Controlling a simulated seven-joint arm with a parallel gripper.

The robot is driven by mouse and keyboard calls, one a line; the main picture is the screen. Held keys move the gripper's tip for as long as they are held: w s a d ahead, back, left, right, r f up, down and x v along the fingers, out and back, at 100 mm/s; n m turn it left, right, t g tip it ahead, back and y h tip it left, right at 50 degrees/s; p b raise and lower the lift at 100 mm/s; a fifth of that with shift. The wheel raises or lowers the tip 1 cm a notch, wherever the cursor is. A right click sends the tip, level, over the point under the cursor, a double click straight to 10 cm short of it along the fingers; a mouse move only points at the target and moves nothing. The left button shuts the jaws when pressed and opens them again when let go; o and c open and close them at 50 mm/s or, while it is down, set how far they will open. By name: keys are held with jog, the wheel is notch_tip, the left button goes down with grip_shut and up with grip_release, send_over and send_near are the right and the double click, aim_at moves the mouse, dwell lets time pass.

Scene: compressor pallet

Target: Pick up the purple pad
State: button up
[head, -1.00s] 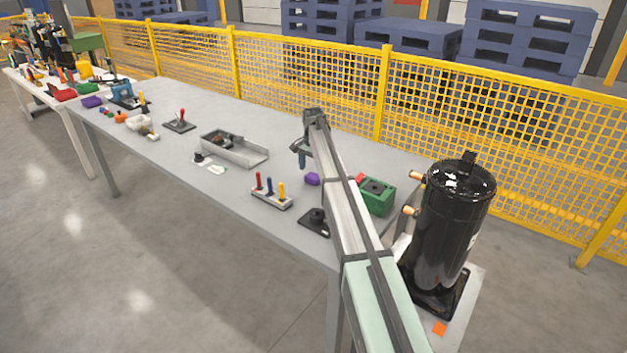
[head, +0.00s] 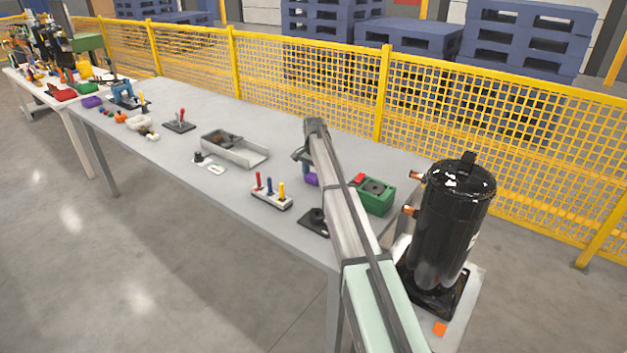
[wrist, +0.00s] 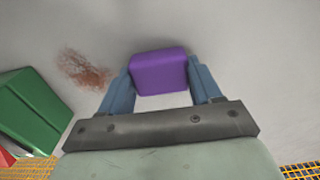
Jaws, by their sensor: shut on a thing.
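The purple pad (wrist: 160,71) is a small block on the grey table, seen between the two blue fingers of my gripper (wrist: 161,82) in the wrist view. The fingers touch it on its left and right sides, so my gripper is shut on it. In the head view the pad (head: 311,179) shows just beside my arm, partly hidden by it, and my gripper (head: 305,168) is low at the table there. I cannot tell whether the pad is clear of the tabletop.
A green box (head: 374,195) with a red part stands right of my arm; it also shows in the wrist view (wrist: 32,112). A rack with coloured handles (head: 270,195), a grey tray (head: 245,152) and a black compressor (head: 453,225) are nearby. A yellow mesh fence (head: 300,85) runs behind the table.

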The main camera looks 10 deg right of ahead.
aim_at(314, 175)
jog(key=shift+c, duration=1.3)
notch_tip(314, 175, up, 10)
